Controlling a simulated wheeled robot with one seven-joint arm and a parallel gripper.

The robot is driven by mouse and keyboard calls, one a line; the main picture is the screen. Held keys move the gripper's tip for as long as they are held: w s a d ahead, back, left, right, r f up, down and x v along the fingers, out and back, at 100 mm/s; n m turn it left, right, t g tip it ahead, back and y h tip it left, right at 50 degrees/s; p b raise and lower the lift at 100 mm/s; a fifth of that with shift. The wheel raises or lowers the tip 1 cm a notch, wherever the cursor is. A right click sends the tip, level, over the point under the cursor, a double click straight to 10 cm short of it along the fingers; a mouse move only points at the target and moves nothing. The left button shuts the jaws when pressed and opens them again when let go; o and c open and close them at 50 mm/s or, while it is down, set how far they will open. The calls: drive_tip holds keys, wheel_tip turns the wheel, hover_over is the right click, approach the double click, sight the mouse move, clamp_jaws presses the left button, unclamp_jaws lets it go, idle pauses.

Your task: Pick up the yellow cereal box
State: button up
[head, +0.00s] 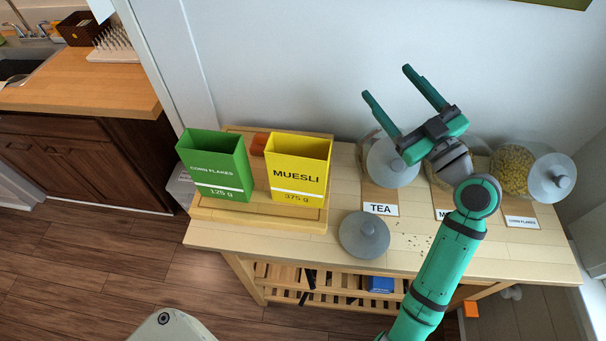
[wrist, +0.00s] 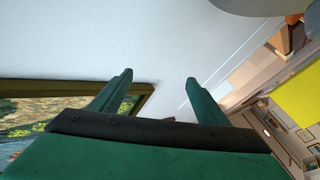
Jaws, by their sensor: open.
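The yellow cereal box (head: 300,170), labelled MUESLI 375 g, stands upright with an open top on a wooden board on the table. A green CORN FLAKES box (head: 216,168) stands just left of it. My gripper (head: 387,83) is open and empty, raised above the jars to the right of the yellow box and apart from it. In the wrist view my two fingers (wrist: 159,80) point toward the wall with nothing between them. A yellow surface, likely the muesli box (wrist: 300,100), shows at the right edge there.
The wooden board (head: 262,215) lies on the light wooden table (head: 340,255). Several glass jars with grey lids, one holding yellow flakes (head: 512,168), stand at right behind name cards. A loose grey lid (head: 364,235) lies right of the board. The wall (head: 290,70) rises behind.

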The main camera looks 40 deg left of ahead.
drive_tip(key=s+a+n+g+h, duration=0.1)
drive_tip(key=s+a+n+g, duration=0.25)
drive_tip(key=g, duration=0.25)
drive_tip(key=n+g+h, duration=0.2)
drive_tip(key=g+h, duration=0.4)
drive_tip(key=g, duration=0.2)
approach(298, 149)
wheel_tip(298, 149, up, 4)
drive_tip(key=s+d, duration=0.2)
drive_tip(key=x, duration=1)
drive_tip(key=shift+a+f, duration=0.1)
drive_tip(key=shift+f, duration=0.35)
drive_tip(key=c, duration=1.5)
drive_tip(key=shift+r, duration=0.15)
